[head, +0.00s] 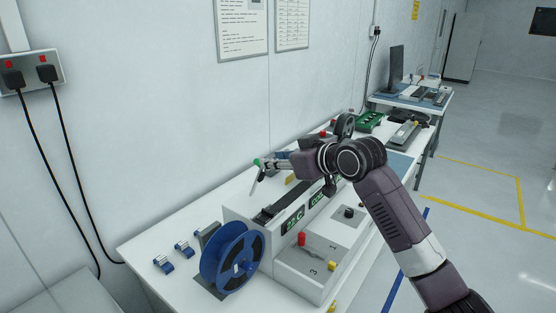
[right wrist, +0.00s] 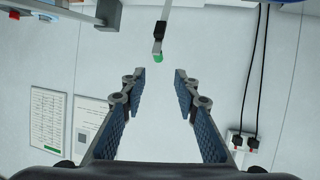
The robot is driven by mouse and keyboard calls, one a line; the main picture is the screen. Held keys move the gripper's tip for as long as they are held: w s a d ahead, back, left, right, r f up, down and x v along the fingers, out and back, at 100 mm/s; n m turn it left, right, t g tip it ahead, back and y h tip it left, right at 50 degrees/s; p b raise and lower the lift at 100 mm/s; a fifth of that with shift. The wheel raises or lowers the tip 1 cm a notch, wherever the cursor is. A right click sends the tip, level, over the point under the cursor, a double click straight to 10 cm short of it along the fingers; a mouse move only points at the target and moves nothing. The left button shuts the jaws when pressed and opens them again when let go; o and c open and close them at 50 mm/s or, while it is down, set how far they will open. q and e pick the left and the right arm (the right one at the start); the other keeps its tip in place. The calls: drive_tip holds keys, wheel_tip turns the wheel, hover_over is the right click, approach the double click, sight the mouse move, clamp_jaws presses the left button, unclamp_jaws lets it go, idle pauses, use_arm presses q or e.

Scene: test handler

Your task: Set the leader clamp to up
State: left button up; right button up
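The leader clamp appears as a thin pale lever (head: 255,185) with a green tip, above the white test handler (head: 268,228). In the head view it slants, with the green end uppermost; its lower joint is hard to make out. My right gripper (head: 270,163) points left, its fingers close beside the green tip and partly hard to tell from it. In the right wrist view the gripper (right wrist: 160,75) is open and empty. The green tip (right wrist: 158,57) shows just beyond the gap between the fingertips, with no visible contact. My left gripper is not in view.
A blue reel (head: 232,258) stands at the handler's near end, with small blue parts (head: 163,263) beside it on the white table (head: 145,250). Red and yellow knobs (head: 302,239) are on the front. The wall is close behind. A green tray (head: 370,122) lies farther back.

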drive_tip(key=shift+s+d+r, duration=0.15)
drive_tip(key=shift+s+d, duration=0.1)
drive_tip(key=shift+s, duration=0.05)
